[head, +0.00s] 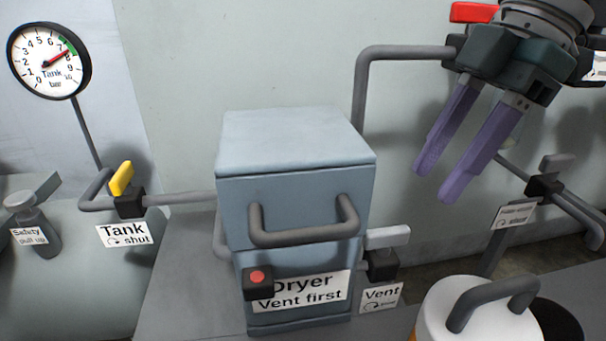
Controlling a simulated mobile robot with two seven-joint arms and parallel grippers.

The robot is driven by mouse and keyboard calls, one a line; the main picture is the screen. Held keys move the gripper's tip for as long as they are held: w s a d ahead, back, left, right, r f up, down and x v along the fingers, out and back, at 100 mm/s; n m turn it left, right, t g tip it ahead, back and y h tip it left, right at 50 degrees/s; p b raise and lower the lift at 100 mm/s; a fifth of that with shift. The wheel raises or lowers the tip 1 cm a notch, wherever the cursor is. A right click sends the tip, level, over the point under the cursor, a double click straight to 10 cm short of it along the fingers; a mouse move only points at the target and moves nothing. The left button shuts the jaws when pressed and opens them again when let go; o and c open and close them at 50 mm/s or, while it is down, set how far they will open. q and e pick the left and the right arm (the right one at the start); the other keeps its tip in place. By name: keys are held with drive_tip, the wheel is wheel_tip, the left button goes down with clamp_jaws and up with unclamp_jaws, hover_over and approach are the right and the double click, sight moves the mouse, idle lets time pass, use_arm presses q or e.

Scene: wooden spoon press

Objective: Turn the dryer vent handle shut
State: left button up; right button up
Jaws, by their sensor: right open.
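The dryer (295,205) is a grey-blue box with a bar handle on its front and a label reading "Dryer Vent first". The dryer vent handle (388,237) is a light grey lever on a dark valve body at the dryer's right side, above a "Vent" label (381,297). The lever lies roughly level in the picture. My right gripper (452,180) hangs at the upper right, with two purple fingers apart and nothing between them. It is above and to the right of the vent handle, clear of it. My left gripper is not in view.
A pressure gauge (48,60) and a yellow tank valve handle (121,178) are at left. A red handle (473,12) is at top. Another grey-handled valve (550,176) sits at right. A white lidded container (476,310) stands close to the vent, at front right.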

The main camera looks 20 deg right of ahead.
sight(401, 227)
drive_tip(key=b+x, duration=0.1)
drive_tip(key=x, duration=0.6)
drive_tip(key=shift+a+f, duration=0.1)
clamp_jaws()
idle(0.4)
